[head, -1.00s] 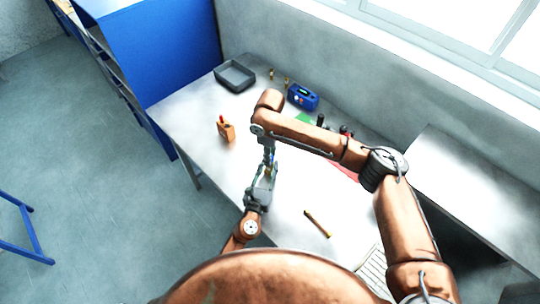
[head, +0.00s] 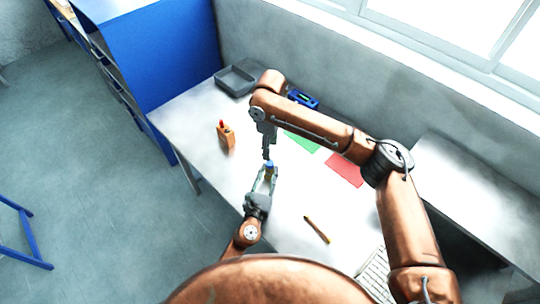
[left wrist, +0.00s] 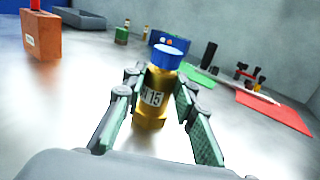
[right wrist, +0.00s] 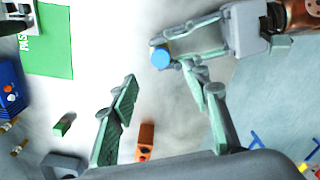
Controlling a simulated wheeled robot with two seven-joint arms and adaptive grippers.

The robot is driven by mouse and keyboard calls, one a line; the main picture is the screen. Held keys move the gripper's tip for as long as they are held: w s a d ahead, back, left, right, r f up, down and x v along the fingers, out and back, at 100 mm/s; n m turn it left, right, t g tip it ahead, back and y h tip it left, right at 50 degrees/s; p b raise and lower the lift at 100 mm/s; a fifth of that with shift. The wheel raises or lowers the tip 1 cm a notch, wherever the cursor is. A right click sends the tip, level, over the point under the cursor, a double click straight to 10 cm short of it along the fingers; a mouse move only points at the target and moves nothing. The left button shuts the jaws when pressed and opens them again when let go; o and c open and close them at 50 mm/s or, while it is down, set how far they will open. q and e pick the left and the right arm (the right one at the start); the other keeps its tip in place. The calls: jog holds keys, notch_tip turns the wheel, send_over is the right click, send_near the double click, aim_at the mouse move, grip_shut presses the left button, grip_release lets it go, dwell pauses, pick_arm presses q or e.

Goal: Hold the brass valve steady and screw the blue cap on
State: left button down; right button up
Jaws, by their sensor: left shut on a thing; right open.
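The brass valve (left wrist: 152,108) stands upright with a white label in the left wrist view. The blue cap (left wrist: 169,53) sits on its top; how far it is threaded I cannot tell. My left gripper (head: 269,174) is shut around the valve's sides. In the right wrist view the blue cap (right wrist: 160,57) shows from above, between my left gripper's fingers, and hides most of the valve. My right gripper (right wrist: 161,76) is open and empty, its fingers apart from the cap. In the head view the right gripper (head: 267,152) is just above the cap.
An orange block (head: 227,138) with a red top stands left of the grippers. A grey tray (head: 222,82) and a blue device (head: 303,99) are at the back. Green (head: 300,141) and red (head: 345,170) mats lie right. A yellow-black tool (head: 316,229) lies in front; bare table surrounds the valve.

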notch_tip(320, 180, up, 3)
jog(key=shift+r, duration=0.2)
pick_arm(q)
jog(key=c, duration=1.5)
grip_release()
jog(key=v, duration=1.2)
